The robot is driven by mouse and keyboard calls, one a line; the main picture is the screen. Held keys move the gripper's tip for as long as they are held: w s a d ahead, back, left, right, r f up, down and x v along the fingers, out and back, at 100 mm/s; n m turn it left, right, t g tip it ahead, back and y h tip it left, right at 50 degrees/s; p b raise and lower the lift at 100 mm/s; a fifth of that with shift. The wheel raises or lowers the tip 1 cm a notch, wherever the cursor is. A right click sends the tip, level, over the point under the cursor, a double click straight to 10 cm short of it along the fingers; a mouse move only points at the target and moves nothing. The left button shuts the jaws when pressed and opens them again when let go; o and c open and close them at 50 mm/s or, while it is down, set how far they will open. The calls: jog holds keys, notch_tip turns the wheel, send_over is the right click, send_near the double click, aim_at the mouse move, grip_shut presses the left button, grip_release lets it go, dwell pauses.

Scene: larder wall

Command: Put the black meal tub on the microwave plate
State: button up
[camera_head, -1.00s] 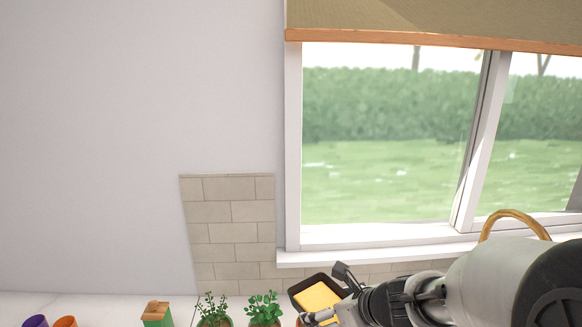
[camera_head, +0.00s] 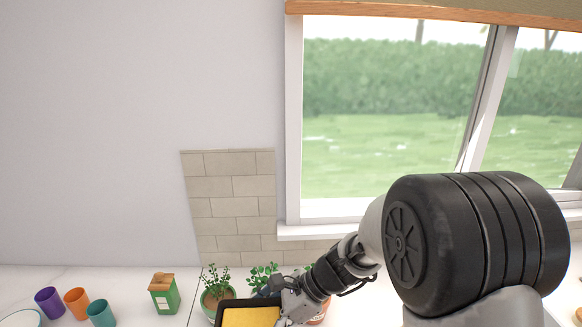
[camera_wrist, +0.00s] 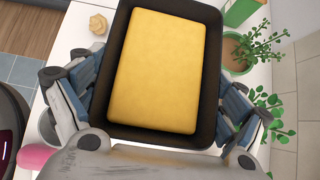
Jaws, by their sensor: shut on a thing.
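The black meal tub (camera_wrist: 210,75) is a dark rectangular tub with a flat yellow filling. It is upright and fills the middle of the wrist view. In the head view its black rim (camera_head: 222,306) shows at the bottom edge, with its near part cut off. My gripper (camera_wrist: 157,95) is shut on the tub, with one finger against each side. In the head view my gripper (camera_head: 276,295) reaches down to the tub from the right. I cannot make out the microwave or its plate in either view.
Potted plants (camera_head: 217,286) stand on the white counter close behind the tub. A green carton (camera_head: 164,294), a purple cup (camera_head: 48,301), an orange cup (camera_head: 77,302), a teal cup (camera_head: 101,313) and a rimmed round dish (camera_head: 22,318) stand to the left. A small yellow item (camera_wrist: 98,24) lies beside the tub.

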notch_tip(320, 180, down, 5)
jog(key=b, duration=0.1)
jog(key=w+d+r+m+t+h, duration=0.2)
jog(key=d+r+m+t, duration=0.1)
jog(key=d+m, duration=0.2)
jog(key=w+d+r+m+t+h, duration=0.2)
jog(key=d+r+m+t, duration=0.1)
jog(key=d, duration=0.5)
jog(key=w+d+r+m+t+h+b, duration=0.1)
jog(key=w+d+r+m+t+h, duration=0.1)
jog(key=d+m, duration=0.5)
notch_tip(320, 180, up, 2)
jog(key=shift+w+d+r+t, duration=0.15)
jog(key=shift+w+d+t, duration=0.1)
jog(key=shift+t, duration=0.35)
